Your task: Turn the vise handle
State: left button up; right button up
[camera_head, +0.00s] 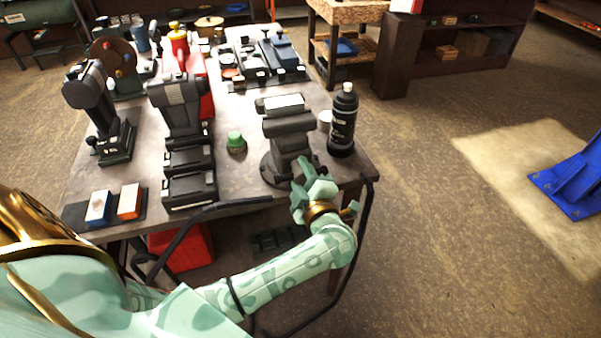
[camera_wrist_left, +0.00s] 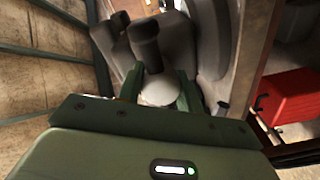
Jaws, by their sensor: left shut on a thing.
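A dark grey vise (camera_head: 287,135) stands on the front right corner of the workbench (camera_head: 245,180). In the left wrist view the vise (camera_wrist_left: 195,45) fills the upper middle. My left gripper (camera_head: 303,172) is at the front of the vise, below its jaws. In the left wrist view its two green fingers (camera_wrist_left: 158,88) are shut on a pale rounded end of the vise handle (camera_wrist_left: 158,93). A dark cylinder rises just beyond it. The rest of the handle is mostly hidden by my gripper in the head view. My right gripper is in neither view.
A black bottle (camera_head: 343,120) stands right of the vise, and a small green-topped item (camera_head: 236,142) to its left. Black tool cases (camera_head: 188,175) are further left. A red container (camera_wrist_left: 288,95) shows below the bench.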

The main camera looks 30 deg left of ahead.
pick_arm(q)
jog(key=n, duration=0.3)
jog(key=shift+f+n, duration=0.1)
jog(key=shift+n, duration=0.2)
jog(key=n, duration=0.4)
jog(key=shift+f+h+b, duration=0.1)
jog(key=shift+h+b, duration=0.2)
jog(key=shift+b, duration=0.1)
jog(key=n+b, duration=0.1)
jog(key=n, duration=0.3)
jog(key=shift+f+n, duration=0.1)
jog(key=shift+n, duration=0.2)
jog(key=n+b, duration=0.2)
jog(key=n, duration=0.1)
jog(key=shift+n+h, duration=0.4)
jog(key=o, duration=1)
jog(key=shift+r, duration=0.2)
jog(key=shift+d, duration=0.15)
